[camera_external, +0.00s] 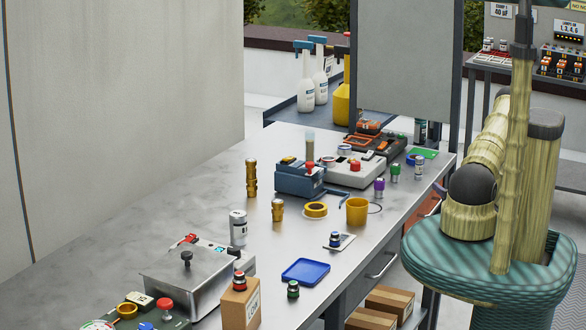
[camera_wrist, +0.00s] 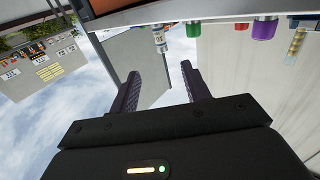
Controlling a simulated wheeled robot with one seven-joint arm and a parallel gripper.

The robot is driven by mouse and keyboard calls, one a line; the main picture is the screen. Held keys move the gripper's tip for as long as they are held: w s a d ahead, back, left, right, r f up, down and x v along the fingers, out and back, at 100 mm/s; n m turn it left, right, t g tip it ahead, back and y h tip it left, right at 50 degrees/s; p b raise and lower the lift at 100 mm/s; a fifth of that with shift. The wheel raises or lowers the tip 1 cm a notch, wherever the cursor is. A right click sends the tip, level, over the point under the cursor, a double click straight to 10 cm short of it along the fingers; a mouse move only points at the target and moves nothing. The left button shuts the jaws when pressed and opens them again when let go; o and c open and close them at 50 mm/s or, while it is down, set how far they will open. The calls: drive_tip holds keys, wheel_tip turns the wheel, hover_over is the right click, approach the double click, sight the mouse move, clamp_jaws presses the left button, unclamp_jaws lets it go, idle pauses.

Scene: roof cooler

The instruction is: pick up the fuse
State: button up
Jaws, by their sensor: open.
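No part is clearly readable as the fuse. Small cylindrical parts stand upright on the grey workbench (camera_external: 205,180): a tall brass one (camera_external: 251,178), a shorter brass one (camera_external: 278,210), a silver labelled one (camera_external: 238,228) and another silver one (camera_external: 419,168) near the right edge. In the wrist view, the scene looks upside down. A silver labelled cylinder (camera_wrist: 158,40) shows beyond the fingers, with a banded yellowish cylinder (camera_wrist: 297,42) at right. My gripper (camera_wrist: 163,85) is open and empty, apart from all parts. It is not visible in the external view.
A blue tray (camera_external: 306,272), a yellow cup (camera_external: 357,211), a metal box (camera_external: 187,274) and a cardboard box (camera_external: 240,304) stand on the bench. Purple (camera_external: 379,188) and green (camera_external: 396,172) capped parts are near the right edge. A grey panel (camera_external: 405,55) rises behind.

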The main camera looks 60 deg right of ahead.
sight(421, 167)
drive_tip(key=b+x, duration=0.7)
drive_tip(key=b, duration=0.1)
drive_tip(key=shift+d+f+b, duration=0.25)
drive_tip(key=shift+b, duration=0.1)
drive_tip(key=shift+w+b, duration=0.1)
drive_tip(key=shift+b, duration=0.3)
drive_tip(key=b, duration=0.5)
drive_tip(key=shift+w+d, duration=0.15)
drive_tip(key=shift+w, duration=0.25)
drive_tip(key=shift+w+d+r+p, duration=0.3)
drive_tip(key=shift+w+d, duration=0.35)
drive_tip(key=shift+w, duration=0.15)
drive_tip(key=shift+w+d+f, duration=0.1)
drive_tip(key=shift+w+d, duration=0.15)
drive_tip(key=shift+w, duration=0.1)
